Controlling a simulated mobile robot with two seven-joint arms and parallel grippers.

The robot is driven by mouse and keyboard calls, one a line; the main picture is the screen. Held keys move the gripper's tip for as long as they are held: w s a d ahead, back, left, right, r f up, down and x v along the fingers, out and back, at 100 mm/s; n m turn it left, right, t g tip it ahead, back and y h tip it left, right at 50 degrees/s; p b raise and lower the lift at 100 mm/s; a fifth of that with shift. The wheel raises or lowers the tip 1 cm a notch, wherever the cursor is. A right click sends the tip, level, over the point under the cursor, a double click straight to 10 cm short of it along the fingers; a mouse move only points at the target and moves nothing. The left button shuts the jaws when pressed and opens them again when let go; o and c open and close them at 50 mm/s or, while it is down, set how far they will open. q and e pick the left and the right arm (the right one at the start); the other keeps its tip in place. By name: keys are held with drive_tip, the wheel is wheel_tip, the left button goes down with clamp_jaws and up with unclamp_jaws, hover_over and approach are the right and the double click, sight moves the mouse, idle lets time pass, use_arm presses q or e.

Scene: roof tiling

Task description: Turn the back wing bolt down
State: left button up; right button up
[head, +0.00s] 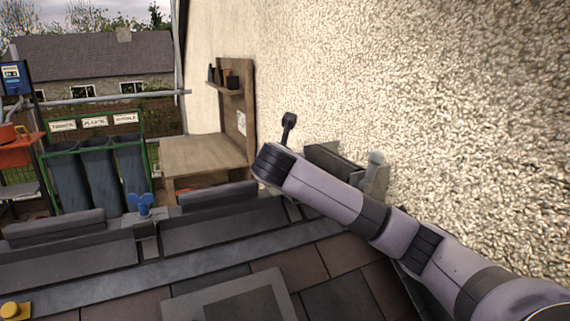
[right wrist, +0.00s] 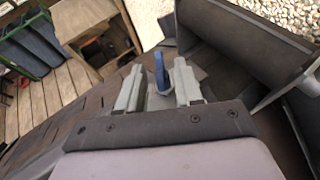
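In the right wrist view a blue wing bolt (right wrist: 159,72) stands upright between the two grey fingers of my right gripper (right wrist: 158,66). The gripper is open, with a gap on each side of the bolt. In the head view my right arm reaches in from the lower right; its dark wrist end is over the roof ridge, and its fingers and the bolt between them are hidden. Another blue wing bolt (head: 141,203) stands on a grey bracket (head: 146,223) on the ridge, left of the wrist. My left gripper is not in view.
Dark ridge tiles (head: 222,227) lie along the roof top. A rough pebbled wall (head: 430,90) rises at the right. A wooden bench (head: 205,152) and bins (head: 98,170) in a green frame stand beyond the ridge. An orange-yellow knob (head: 12,309) sits at the lower left.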

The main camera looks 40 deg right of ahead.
drive_tip(key=shift+x, duration=1.75)
clamp_jaws()
